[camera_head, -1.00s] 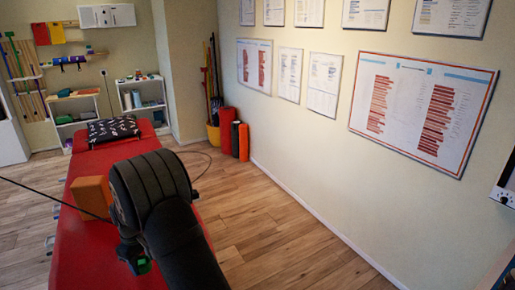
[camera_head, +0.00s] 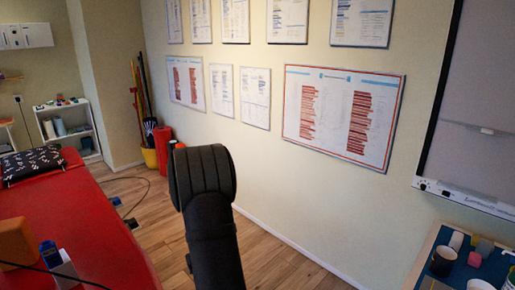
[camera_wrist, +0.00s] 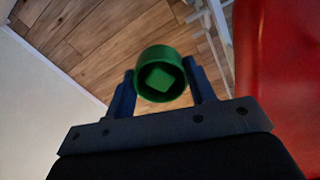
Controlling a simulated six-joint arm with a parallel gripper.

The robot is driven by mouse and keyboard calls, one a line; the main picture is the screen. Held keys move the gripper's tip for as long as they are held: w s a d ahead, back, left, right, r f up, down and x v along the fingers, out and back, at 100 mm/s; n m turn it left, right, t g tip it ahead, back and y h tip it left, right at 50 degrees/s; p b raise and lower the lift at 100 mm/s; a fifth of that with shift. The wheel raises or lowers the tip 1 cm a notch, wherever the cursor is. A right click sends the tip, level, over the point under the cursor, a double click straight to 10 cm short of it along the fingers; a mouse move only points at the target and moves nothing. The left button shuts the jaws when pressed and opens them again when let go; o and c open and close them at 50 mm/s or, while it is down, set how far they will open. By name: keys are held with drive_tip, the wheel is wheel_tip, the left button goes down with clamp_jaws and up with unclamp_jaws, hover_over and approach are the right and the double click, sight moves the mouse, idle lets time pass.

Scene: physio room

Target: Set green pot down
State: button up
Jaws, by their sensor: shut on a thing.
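The green pot (camera_wrist: 160,55) shows in the wrist view as a round green cup seen from above its open top. A small green block-like shape (camera_wrist: 159,77) shows inside it. My gripper (camera_wrist: 160,78) is shut on the pot, one dark finger on each side of it. Below the pot in that view are wood floor and the edge of the red treatment table, well away from it. In the head view my arm hides the gripper and the pot.
The red treatment table (camera_head: 105,240) lies at the left, with an orange block (camera_head: 18,240) and a patterned pillow (camera_head: 32,163). A blue-topped table (camera_head: 465,272) with cups and small blocks stands at lower right. A yellow bin (camera_head: 150,158) stands by the wall.

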drive_tip(key=s+d+f+m, duration=0.1)
drive_tip(key=d+m, duration=0.4)
drive_tip(key=d, duration=1.2)
drive_tip(key=shift+s+d+f+m, duration=0.2)
drive_tip(key=shift+s+f+m, duration=0.1)
drive_tip(key=shift+f, duration=0.05)
drive_tip(key=w+d+r+m, duration=0.2)
drive_tip(key=d+m, duration=0.2)
drive_tip(key=d, duration=1.6)
drive_tip(key=s+d+r+m, duration=0.2)
drive_tip(key=s+d, duration=0.2)
drive_tip(key=d, duration=0.7)
drive_tip(key=s+d+r+m, duration=0.1)
drive_tip(key=s+d, duration=0.3)
drive_tip(key=d, duration=0.7)
drive_tip(key=s+d+r+m, duration=0.3)
drive_tip(key=s+d, duration=1.1)
drive_tip(key=d, duration=0.1)
drive_tip(key=s+d+r+m, duration=0.2)
drive_tip(key=s+d, duration=0.3)
drive_tip(key=s, duration=0.5)
drive_tip(key=s+d+r+m, duration=0.2)
drive_tip(key=s+d, duration=0.3)
drive_tip(key=s, duration=0.5)
drive_tip(key=f, duration=1)
drive_tip(key=shift+s+d, duration=0.15)
drive_tip(key=shift+s, duration=0.05)
